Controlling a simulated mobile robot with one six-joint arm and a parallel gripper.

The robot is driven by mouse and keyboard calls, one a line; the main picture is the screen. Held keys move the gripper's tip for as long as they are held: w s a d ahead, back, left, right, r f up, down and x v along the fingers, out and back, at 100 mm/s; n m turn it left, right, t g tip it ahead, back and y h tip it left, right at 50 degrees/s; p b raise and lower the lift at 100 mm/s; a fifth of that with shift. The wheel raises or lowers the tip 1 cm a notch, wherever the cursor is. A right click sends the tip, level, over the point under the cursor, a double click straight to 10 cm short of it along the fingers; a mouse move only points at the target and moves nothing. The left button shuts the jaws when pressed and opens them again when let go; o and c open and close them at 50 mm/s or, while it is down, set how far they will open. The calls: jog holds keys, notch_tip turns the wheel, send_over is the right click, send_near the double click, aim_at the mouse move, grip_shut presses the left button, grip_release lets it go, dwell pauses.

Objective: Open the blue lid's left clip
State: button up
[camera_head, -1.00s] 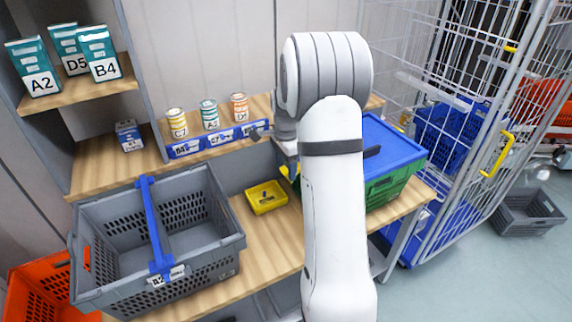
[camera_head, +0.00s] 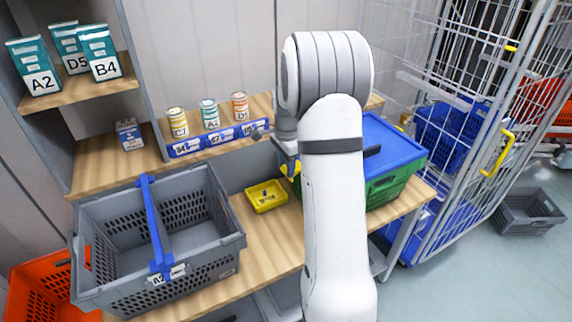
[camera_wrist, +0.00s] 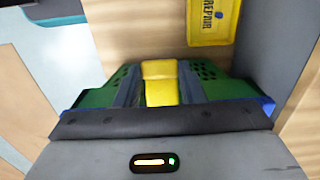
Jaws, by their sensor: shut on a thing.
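A green crate (camera_head: 385,190) with a blue lid (camera_head: 392,140) stands at the right end of the wooden bench, partly hidden behind my arm. The yellow left clip (camera_wrist: 160,92) shows between the two grey fingers of my gripper (camera_wrist: 160,84) in the wrist view. My gripper is shut on the clip, with the green crate wall on both sides. In the head view my gripper and the clip are mostly hidden by my arm; only a bit of yellow shows at the crate's left side.
A yellow tray (camera_head: 266,195) lies left of the crate; it also shows in the wrist view (camera_wrist: 213,20). A grey basket (camera_head: 210,262) with a blue handle stands further left. Cans (camera_head: 209,114) stand on the shelf behind. A wire cage trolley (camera_head: 450,130) is at the right.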

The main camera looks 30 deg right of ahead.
jog(key=shift+r, duration=0.1)
jog(key=shift+d+r+y+p, duration=0.4)
jog(key=shift+r+y+p, duration=0.15)
jog(key=shift+y+p, duration=0.6)
jog(key=y, duration=0.1)
jog(key=y+p, duration=0.1)
jog(key=shift+d+r+y+p, duration=0.3)
jog(key=shift+d+r+y, duration=0.05)
jog(key=shift+d+r, duration=0.05)
jog(key=y, duration=0.1)
jog(key=d+y+p, duration=0.1)
jog(key=y, duration=0.1)
jog(key=shift+d+r+y+p, duration=0.15)
jog(key=shift+r+y+p, duration=0.1)
jog(key=shift+y+p, duration=0.1)
jog(key=shift+d+r+y+p, duration=0.15)
jog(key=shift+d+y+p, duration=0.35)
jog(key=shift+y, duration=0.95)
jog(key=shift+d, duration=0.15)
jog(key=o, duration=1)
